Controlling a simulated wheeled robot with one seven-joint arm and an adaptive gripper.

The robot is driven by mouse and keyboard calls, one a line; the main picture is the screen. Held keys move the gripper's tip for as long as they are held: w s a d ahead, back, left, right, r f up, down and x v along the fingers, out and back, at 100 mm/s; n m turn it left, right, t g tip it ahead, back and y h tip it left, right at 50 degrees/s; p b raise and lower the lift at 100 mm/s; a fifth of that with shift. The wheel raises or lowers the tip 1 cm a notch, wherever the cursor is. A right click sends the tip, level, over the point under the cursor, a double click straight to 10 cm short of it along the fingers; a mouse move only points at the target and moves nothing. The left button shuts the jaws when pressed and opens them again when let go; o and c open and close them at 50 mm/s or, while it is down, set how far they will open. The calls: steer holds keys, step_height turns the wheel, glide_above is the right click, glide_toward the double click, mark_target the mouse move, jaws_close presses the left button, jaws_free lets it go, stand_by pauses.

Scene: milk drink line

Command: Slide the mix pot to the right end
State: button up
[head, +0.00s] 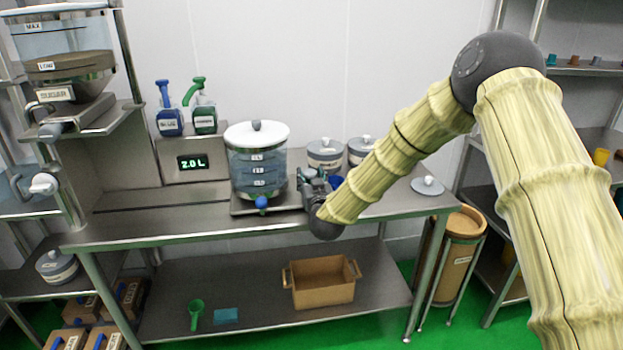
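The mix pot (248,170) is a clear, graduated vessel with a white lid and a round grey knob. It stands upright on a flat metal carriage (240,208) near the middle of the metal bench. A blue knob (262,202) sits at its lower front. My gripper (308,186) is at the pot's right side, low down, close to the carriage's right end. I cannot tell whether it touches the pot or the carriage. Its fingers are small and partly hidden by my wrist, so their opening does not show clearly.
Lidded grey containers (324,153) stand behind my forearm. A loose lid (427,186) lies at the bench's right end. A brown crate (322,290) is on the lower shelf.

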steer(key=shift+d, duration=0.1)
steer(key=s+d, duration=0.1)
steer(key=s, duration=1.1)
steer(key=shift+d, duration=0.2)
steer(key=s+d+f+g, duration=0.2)
steer(key=s+f+g, duration=0.1)
steer(key=s+f, duration=0.55)
steer(key=s+d+f+g, duration=0.3)
steer(key=s+f, duration=0.3)
steer(key=f, duration=0.5)
steer(key=s+d+f+g, duration=0.2)
steer(key=s+f+g, duration=0.1)
steer(key=s+f, duration=0.55)
steer(key=s+d+f+g, duration=0.3)
steer(key=s, duration=0.6)
steer(key=s+d+f+m+g+h+p, duration=0.1)
steer(key=s+d+f+g, duration=0.2)
steer(key=s, duration=0.7)
steer(key=s+d+f+g+h, duration=0.1)
steer(key=s+d+f, duration=0.3)
steer(key=s, duration=0.5)
steer(key=shift+s+f+m+g+p, duration=0.3)
steer(key=shift+f+m+g, duration=0.1)
steer(key=shift+f+g, duration=0.4)
steer(key=shift+w+r, duration=0.1)
